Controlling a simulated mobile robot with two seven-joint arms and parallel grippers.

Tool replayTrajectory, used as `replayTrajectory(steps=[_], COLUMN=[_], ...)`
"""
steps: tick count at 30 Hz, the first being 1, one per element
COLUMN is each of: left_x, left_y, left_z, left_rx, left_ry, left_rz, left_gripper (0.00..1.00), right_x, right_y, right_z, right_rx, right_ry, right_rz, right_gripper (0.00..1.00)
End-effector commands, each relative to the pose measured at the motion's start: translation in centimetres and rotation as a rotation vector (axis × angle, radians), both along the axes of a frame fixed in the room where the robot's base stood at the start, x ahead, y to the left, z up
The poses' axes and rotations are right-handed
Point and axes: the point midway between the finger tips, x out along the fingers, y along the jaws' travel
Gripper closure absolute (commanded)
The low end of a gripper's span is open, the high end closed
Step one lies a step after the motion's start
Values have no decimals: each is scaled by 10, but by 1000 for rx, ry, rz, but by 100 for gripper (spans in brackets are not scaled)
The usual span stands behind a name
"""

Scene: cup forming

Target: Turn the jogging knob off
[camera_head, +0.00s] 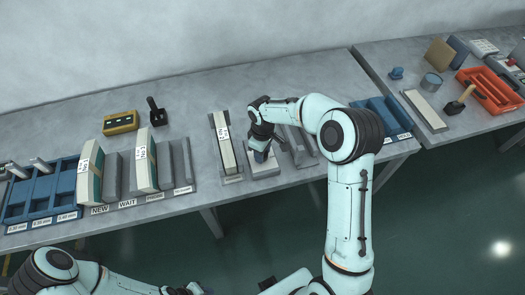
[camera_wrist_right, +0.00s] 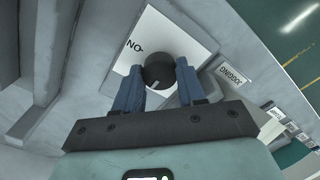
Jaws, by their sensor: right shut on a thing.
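The jogging knob (camera_wrist_right: 158,70) is a dark round knob on a white plate (camera_wrist_right: 185,38) marked "NO" with a short dash, as it reads in the right wrist view. A small light mark shows near the knob's lower edge. A "JOGGING" label (camera_wrist_right: 232,79) is beside the plate. My right gripper (camera_wrist_right: 158,84) has its blue fingers on either side of the knob, shut on it. In the head view my right gripper (camera_head: 262,153) is over the plate (camera_head: 264,169) and hides the knob. My left arm shows at the bottom left; its gripper is not visible.
Upright boxes (camera_head: 223,142) stand left of the plate, and grey slotted holders (camera_head: 300,148) are to its right. Further left are a yellow device (camera_head: 121,123) and blue trays (camera_head: 40,193). An orange tray (camera_head: 490,91) is on the right table.

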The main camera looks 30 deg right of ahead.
Motion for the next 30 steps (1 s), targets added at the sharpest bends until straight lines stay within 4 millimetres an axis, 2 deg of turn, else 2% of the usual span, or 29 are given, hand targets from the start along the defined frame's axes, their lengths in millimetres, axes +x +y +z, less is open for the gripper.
replayTrajectory(steps=[13, 14, 15, 16, 25, 30], left_x=[0, 0, 0, 0, 0, 1], left_y=[0, 0, 0, 0, 0, 0], left_z=[0, 0, 0, 0, 0, 1], left_rx=[0, 0, 0, 0, 0, 0], left_ry=[0, 0, 0, 0, 0, -1], left_rz=[0, 0, 0, 0, 0, 0], left_gripper=[57, 57, 57, 57, 57, 57], right_x=[0, 0, -1, -1, 0, 1], right_y=[0, 0, 0, 0, 0, 0], right_z=[-1, -1, -1, -1, 1, 18], right_rx=[-1, -1, -1, -1, 0, 0], right_ry=[2, 2, 2, 2, 0, -4], right_rz=[11, 11, 11, 11, 9, 9], right_gripper=[91, 54, 41, 35, 35, 35])
